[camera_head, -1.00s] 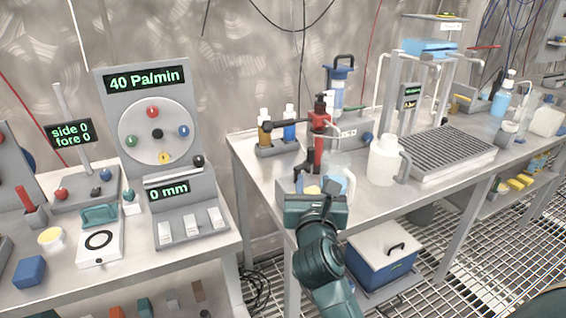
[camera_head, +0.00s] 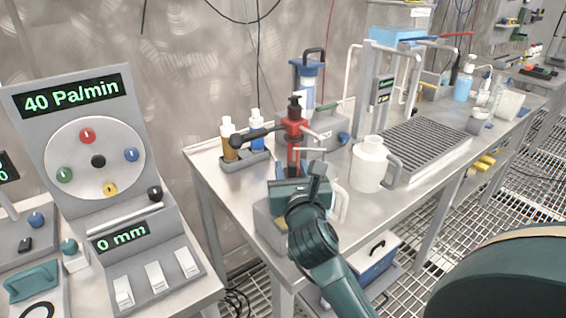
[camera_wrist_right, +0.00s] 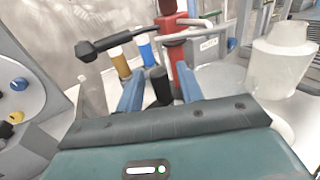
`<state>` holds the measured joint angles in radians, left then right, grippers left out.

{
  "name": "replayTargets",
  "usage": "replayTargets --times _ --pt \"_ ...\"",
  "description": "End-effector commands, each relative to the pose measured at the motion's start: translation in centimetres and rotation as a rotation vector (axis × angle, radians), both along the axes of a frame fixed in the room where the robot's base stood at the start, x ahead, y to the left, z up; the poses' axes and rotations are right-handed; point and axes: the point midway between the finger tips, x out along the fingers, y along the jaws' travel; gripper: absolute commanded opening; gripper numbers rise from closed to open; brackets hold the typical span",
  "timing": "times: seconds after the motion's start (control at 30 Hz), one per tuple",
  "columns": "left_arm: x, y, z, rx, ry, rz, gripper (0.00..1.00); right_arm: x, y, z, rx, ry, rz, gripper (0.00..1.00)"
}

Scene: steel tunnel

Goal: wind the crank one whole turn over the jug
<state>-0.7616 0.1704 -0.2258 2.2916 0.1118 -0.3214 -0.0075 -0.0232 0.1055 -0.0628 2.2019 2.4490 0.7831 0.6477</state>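A red post (camera_head: 293,128) with a black top stands at the bench's left end, and a black lever (camera_head: 238,140) sticks out to its left. It also shows in the right wrist view (camera_wrist_right: 181,68), with the lever (camera_wrist_right: 112,42). A white jug (camera_head: 370,165) stands upright to its right; it also shows in the wrist view (camera_wrist_right: 280,72). A clear vessel (camera_head: 339,200) is mostly hidden behind my right gripper. My right gripper (camera_head: 300,182) is in front of the post. Its blue fingers (camera_wrist_right: 160,92) are apart, with a black upright cylinder (camera_wrist_right: 160,80) between or beyond them; contact cannot be told.
A rack (camera_head: 246,162) with brown and blue bottles sits left of the post. A blue-topped filter (camera_head: 307,80) stands behind. A grooved drain tray (camera_head: 428,148) lies right of the jug. A display panel (camera_head: 95,150) stands on the left table.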

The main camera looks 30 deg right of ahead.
Motion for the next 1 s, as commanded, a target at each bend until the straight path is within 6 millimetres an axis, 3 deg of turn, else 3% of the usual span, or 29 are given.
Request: replayTargets --times 0.37,0.8,1.0 --pt "-0.23 0.06 -0.13 0.001 0.004 0.0 0.0 -0.09 -0.17 0.0 0.0 0.0 0.001 0.36" --pt "-0.22 0.05 -0.1 0.001 0.003 0.001 0.0 -0.08 -0.16 0.01 0.0 0.0 0.001 0.0" --pt "-0.21 0.03 -0.18 0.002 0.003 -0.001 0.0 -0.13 -0.16 -0.06 0.003 0.0 -0.02 0.0"
